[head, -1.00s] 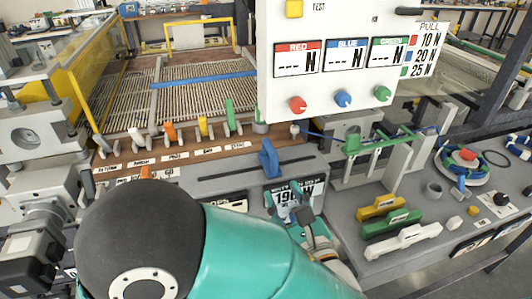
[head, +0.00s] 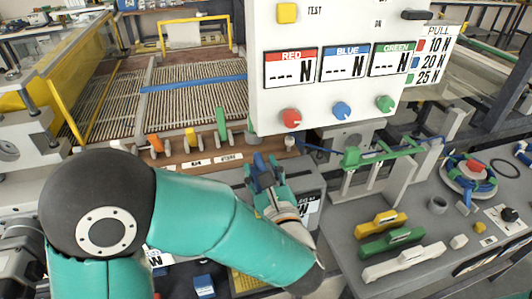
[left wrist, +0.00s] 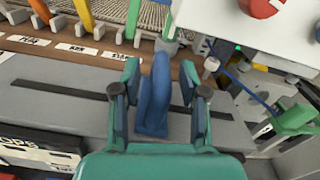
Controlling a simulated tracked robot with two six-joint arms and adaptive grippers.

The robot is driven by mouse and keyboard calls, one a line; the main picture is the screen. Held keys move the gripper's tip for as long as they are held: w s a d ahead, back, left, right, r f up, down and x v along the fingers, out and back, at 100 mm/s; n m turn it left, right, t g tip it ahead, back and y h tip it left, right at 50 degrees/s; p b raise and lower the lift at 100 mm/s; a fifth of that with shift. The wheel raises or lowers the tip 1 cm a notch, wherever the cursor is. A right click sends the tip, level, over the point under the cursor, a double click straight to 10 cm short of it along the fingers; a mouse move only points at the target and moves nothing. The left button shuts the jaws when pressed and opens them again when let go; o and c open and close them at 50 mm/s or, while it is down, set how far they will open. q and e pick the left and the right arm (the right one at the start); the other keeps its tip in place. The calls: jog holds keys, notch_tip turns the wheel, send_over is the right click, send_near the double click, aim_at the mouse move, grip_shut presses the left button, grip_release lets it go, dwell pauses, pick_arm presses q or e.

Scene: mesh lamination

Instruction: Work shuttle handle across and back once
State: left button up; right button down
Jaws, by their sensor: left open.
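The blue shuttle handle (head: 259,162) stands upright at the slot of the grey front panel, partly hidden by my gripper in the head view. In the left wrist view the blue handle (left wrist: 155,95) is between the two fingers, with the dark slot (left wrist: 60,91) running to either side. My left gripper (head: 268,168) is open around it. In the left wrist view my left gripper (left wrist: 160,85) has a finger on each side of the handle, with a visible gap at the right finger. My right gripper is not in view.
A white panel with red knob (head: 291,118), blue knob (head: 342,110) and green knob (head: 386,104) stands just behind and right of the handle. Coloured levers, including a green one (head: 221,125), line the brown rail at left. Yellow, green and white pieces lie on the right bench.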

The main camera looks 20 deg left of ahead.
pick_arm(q)
jog(key=shift+x, duration=1.15)
jog(key=shift+d, duration=0.1)
grip_shut()
